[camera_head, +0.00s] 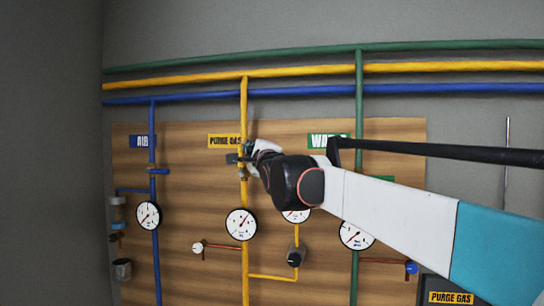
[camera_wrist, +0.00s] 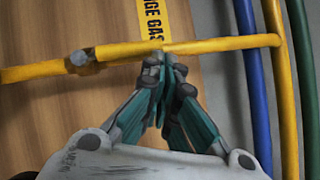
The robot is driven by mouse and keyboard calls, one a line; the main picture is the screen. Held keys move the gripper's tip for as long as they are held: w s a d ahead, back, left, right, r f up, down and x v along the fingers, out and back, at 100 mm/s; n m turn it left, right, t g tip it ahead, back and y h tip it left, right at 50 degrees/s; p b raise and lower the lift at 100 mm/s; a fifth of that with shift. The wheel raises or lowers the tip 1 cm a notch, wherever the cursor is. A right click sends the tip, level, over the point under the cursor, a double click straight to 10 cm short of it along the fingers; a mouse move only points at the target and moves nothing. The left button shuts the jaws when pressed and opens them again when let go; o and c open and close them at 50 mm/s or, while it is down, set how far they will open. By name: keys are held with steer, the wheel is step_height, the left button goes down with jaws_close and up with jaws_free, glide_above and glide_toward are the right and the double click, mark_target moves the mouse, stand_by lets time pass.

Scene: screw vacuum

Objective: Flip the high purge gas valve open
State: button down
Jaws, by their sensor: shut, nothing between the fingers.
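The yellow purge gas pipe (camera_head: 244,110) runs down the wooden board beside the yellow PURGE GAS label (camera_head: 224,141). In the wrist view the valve (camera_wrist: 82,58) is a grey fitting on the yellow pipe (camera_wrist: 215,44), left of my fingertips. My gripper (camera_head: 248,149) is at the pipe, slightly above the valve. In the wrist view my gripper (camera_wrist: 165,62) has its teal fingers together and empty, tips beside or touching the pipe.
A blue air pipe (camera_head: 154,200) stands to the left and a green water pipe (camera_head: 359,90) to the right. A pressure gauge (camera_head: 241,224) sits lower on the yellow pipe. My arm covers part of the board's right side. Horizontal pipes cross above.

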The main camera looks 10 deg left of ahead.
step_height(320, 180, up, 8)
stand_by(0.4)
stand_by(0.3)
